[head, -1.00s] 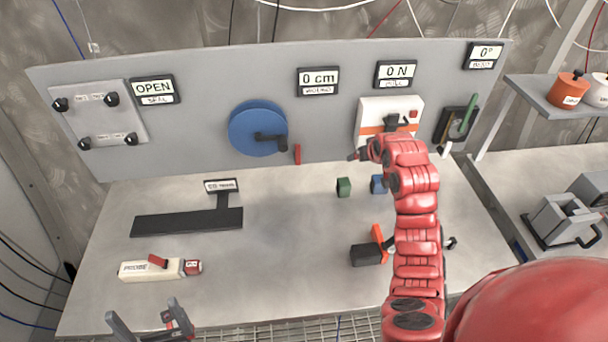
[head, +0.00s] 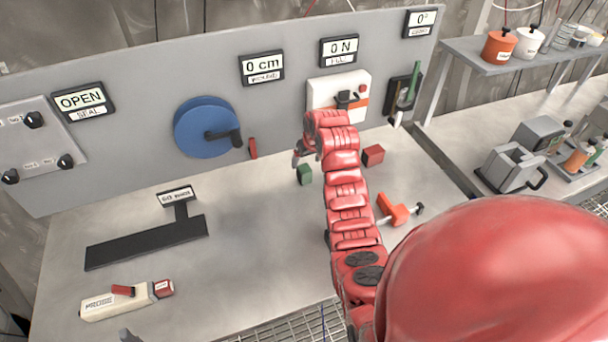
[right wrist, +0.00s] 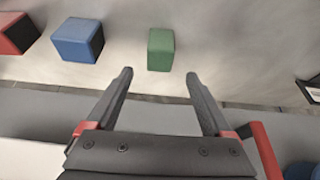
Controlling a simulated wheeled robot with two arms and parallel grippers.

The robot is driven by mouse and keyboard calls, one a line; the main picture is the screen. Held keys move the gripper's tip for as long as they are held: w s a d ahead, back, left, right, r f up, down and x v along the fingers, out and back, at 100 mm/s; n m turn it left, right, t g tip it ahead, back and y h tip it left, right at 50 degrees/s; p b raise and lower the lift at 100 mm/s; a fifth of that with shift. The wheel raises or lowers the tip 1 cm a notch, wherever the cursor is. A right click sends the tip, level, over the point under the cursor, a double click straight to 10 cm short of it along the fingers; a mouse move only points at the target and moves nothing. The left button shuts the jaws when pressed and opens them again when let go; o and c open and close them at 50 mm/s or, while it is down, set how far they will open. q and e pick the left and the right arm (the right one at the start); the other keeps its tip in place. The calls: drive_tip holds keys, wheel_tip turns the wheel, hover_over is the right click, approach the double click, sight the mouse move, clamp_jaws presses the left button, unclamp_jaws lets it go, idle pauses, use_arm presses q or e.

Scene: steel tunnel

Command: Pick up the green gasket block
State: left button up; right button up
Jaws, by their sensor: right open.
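The green gasket block (head: 304,174) stands on the grey bench below the upright panel, just left of my right arm. In the right wrist view the green block (right wrist: 160,50) lies ahead of the fingertips, centred between them. My right gripper (head: 300,156) is close to the block, open and empty; in the right wrist view its two fingers (right wrist: 158,75) are spread, with nothing between them. Only a grey tip of my left gripper (head: 130,335) shows at the bottom edge of the head view; its jaws cannot be judged.
A blue block (right wrist: 77,41) and a red block (right wrist: 17,33) stand left of the green one in the right wrist view. The panel carries a blue wheel (head: 205,127) and a white-orange box (head: 336,88). An orange tool (head: 393,210) lies right of my arm.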

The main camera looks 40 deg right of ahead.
sight(305, 168)
drive_tip(key=shift+d+f, duration=0.1)
drive_tip(key=shift+f, duration=0.4)
drive_tip(key=shift+w+f+p, duration=0.3)
drive_tip(key=shift+f+p, duration=0.1)
drive_tip(key=shift+p, duration=0.25)
drive_tip(key=p+x, duration=0.1)
drive_tip(key=x, duration=0.2)
drive_tip(key=shift+s+p, duration=0.15)
drive_tip(key=shift+p, duration=0.25)
drive_tip(key=shift+f, duration=0.4)
drive_tip(key=shift+w+d+f, duration=0.1)
drive_tip(key=shift+w+f, duration=0.2)
drive_tip(key=shift+f, duration=0.05)
drive_tip(key=shift+c, duration=0.2)
clamp_jaws()
